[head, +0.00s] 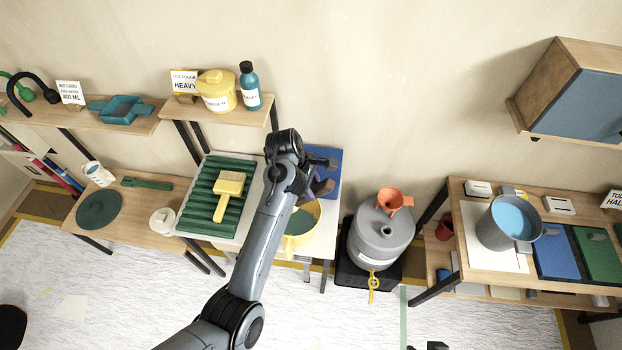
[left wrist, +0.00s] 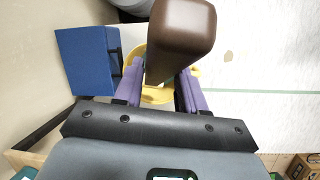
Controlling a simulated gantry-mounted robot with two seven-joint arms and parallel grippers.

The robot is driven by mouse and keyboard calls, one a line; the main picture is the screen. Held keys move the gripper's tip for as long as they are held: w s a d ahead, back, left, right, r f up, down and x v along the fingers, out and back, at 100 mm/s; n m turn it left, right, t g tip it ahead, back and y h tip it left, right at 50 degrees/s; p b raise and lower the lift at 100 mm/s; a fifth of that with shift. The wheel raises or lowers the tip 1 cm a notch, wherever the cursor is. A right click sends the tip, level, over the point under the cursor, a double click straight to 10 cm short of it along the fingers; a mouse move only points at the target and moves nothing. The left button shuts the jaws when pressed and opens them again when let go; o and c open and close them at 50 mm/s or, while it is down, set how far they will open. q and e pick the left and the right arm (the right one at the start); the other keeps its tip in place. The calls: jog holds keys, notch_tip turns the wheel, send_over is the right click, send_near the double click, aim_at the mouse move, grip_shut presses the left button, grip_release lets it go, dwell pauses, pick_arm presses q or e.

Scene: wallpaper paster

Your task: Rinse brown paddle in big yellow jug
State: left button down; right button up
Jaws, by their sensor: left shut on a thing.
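My left gripper (head: 314,178) is shut on the brown paddle (head: 323,188), above the big yellow jug. In the left wrist view, the paddle's thick brown end (left wrist: 180,35) stands up between the purple fingers (left wrist: 160,72). The paddle's lower part is hidden, so I cannot tell how deep it reaches into the jug. The yellow jug (head: 297,244) stands on a white-topped table, with greenish contents showing at its mouth. Its rim (left wrist: 156,97) shows under the gripper in the wrist view. My right gripper is not in view.
A green ribbed tray (head: 195,208) with a yellow brush (head: 229,190) lies left of the jug. A blue block (head: 331,160) stands behind it. A grey tank (head: 380,237) with an orange funnel (head: 390,199) stands to the right. A grey bucket (head: 496,238) sits on the right table.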

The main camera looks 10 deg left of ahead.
pick_arm(q)
notch_tip(320, 180, down, 12)
jog(key=b, duration=0.4)
jog(key=shift+f, duration=0.25)
jog(key=shift+f, duration=0.15)
dwell(0.7)
jog(key=shift+f, duration=1.35)
jog(key=shift+a, duration=0.15)
jog(key=a, duration=0.2)
jog(key=shift+a+r, duration=0.1)
jog(key=shift+a, duration=0.3)
jog(key=shift+d, duration=0.15)
